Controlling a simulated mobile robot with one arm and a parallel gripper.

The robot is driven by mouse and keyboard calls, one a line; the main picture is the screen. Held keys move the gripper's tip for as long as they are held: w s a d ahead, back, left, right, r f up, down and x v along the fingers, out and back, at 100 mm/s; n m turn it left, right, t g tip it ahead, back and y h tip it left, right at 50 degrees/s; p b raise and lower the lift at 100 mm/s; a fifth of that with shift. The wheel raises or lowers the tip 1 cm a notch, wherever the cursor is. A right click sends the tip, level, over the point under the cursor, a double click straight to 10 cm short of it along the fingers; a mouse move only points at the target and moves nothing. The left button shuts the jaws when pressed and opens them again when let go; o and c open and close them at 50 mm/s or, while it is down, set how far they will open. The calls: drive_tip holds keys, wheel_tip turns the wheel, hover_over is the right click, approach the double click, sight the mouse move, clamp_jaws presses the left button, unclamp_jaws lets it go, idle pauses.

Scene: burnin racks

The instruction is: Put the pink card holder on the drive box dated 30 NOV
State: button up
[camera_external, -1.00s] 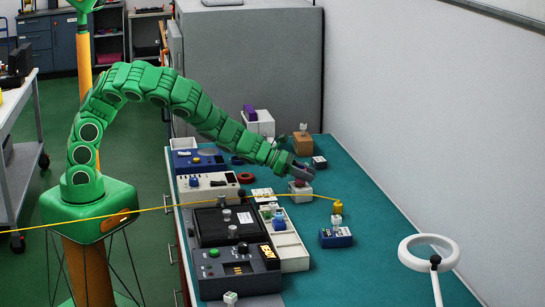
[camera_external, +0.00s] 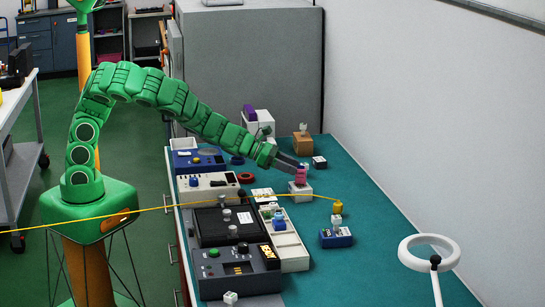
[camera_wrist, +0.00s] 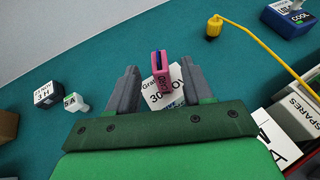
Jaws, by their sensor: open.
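The pink card holder (camera_external: 300,177) stands upright on top of a white drive box (camera_external: 303,190) on the bench. In the wrist view the card holder (camera_wrist: 161,80) has a dark blue inside and dark lettering on its near side. Behind it the white drive box (camera_wrist: 178,78) shows a label reading "30" and part of "NO". My gripper (camera_wrist: 161,66) is open, with one finger on each side of the card holder and gaps showing between. In the external view my gripper (camera_external: 297,167) is at the holder's upper left.
A yellow plug (camera_external: 337,208) with a cable and a blue box (camera_external: 336,238) stand to the front right. A brown box (camera_external: 303,144) and a small black box (camera_external: 319,162) stand behind. A white parts tray (camera_external: 291,251) lies in front. Teal bench is clear at right.

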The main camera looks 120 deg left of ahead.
drive_tip(key=v, duration=0.6)
drive_tip(key=shift+s, duration=0.1)
